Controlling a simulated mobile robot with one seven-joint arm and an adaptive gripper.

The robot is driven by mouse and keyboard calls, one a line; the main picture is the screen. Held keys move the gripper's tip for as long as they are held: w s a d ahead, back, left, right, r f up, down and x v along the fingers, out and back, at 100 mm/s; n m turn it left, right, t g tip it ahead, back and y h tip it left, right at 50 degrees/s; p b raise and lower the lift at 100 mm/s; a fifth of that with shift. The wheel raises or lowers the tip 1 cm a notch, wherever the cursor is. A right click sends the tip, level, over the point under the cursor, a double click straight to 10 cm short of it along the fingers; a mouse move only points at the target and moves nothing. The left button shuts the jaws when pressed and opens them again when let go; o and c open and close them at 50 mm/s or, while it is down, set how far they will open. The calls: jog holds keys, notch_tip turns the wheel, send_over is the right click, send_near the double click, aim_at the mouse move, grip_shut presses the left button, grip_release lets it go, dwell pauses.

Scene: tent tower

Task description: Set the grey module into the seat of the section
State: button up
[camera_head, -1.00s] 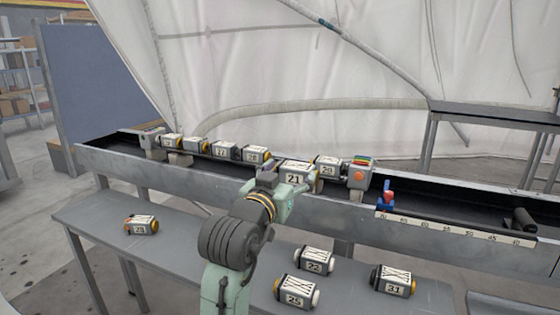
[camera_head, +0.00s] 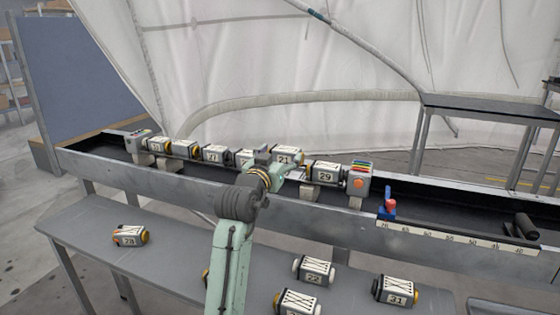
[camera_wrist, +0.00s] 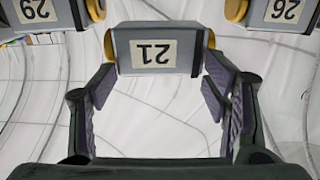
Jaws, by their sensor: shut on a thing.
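The grey module marked 21 (camera_head: 285,155) has a pale label and is held by my gripper (camera_head: 288,169). In the wrist view, module 21 (camera_wrist: 156,52) lies across between the two fingers (camera_wrist: 158,70), its number upside down. Module 29 (camera_head: 325,172) is on its right in the head view, and a partly hidden module (camera_head: 246,158) is on its left. The wrist view shows module 29 (camera_wrist: 38,12) at the left and module 26 (camera_wrist: 282,12) at the right, with 21 between them. The seat under module 21 is hidden, so I cannot tell whether it touches.
The row sits on supports in a long metal trough (camera_head: 120,163), ending at a block with an orange button (camera_head: 357,182). A blue and red piece (camera_head: 388,204) stands on the numbered scale (camera_head: 455,237).

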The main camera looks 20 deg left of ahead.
jog(key=w, duration=0.1)
jog(key=w+a, duration=0.1)
jog(key=shift+w, duration=0.3)
notch_tip(320, 180, down, 3)
jog(key=shift+p, duration=0.8)
jog(key=shift+d+f, duration=0.1)
jog(key=shift+f, duration=0.2)
jog(key=shift+f, duration=0.2)
jog(key=o, duration=1.6)
jog(key=shift+c, duration=0.2)
